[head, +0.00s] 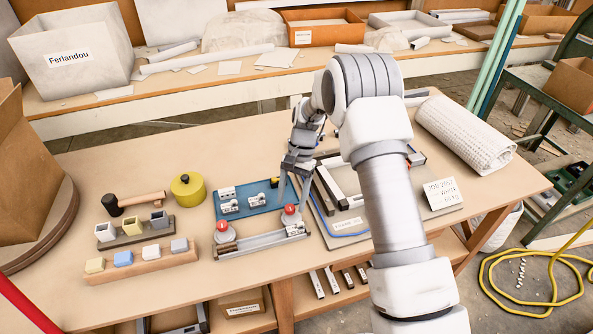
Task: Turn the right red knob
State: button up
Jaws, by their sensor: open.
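The right red knob (290,210) sits on a round pale base at the right end of a small grey metal fixture (262,239) on the workbench. A second, left red knob (222,226) sits at the fixture's other end. My gripper (294,190) points down just above the right red knob, its fingers apart. It looks empty. Whether a finger touches the knob I cannot tell. My arm comes in from the lower right and hides part of the bench behind it.
A blue tray (238,212) with small white parts lies behind the fixture. A grey board (325,222) with metal bars lies close on the right. Left are a yellow pot (188,190), a mallet (140,201) and racks of small blocks. A white roll (465,135) lies far right.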

jog(key=p+v, duration=0.1)
jog(key=v, duration=1.5)
jog(key=shift+r, duration=0.2)
jog(key=s+d+r+n+t+h, duration=0.1)
jog(key=s+d+r+t, duration=0.15)
jog(key=s+r, duration=0.5)
jog(key=s+d+r+n+t, duration=0.1)
jog(key=s+d+r+t, duration=0.3)
jog(key=r, duration=0.6)
jog(key=s+d+n+t+h+p, duration=0.1)
jog(key=s+d+n+t, duration=0.2)
jog(key=s, duration=1.7)
jog(key=shift+s+d+f+n, duration=0.15)
jog(key=shift+s+d+n, duration=0.15)
jog(key=shift+d, duration=0.25)
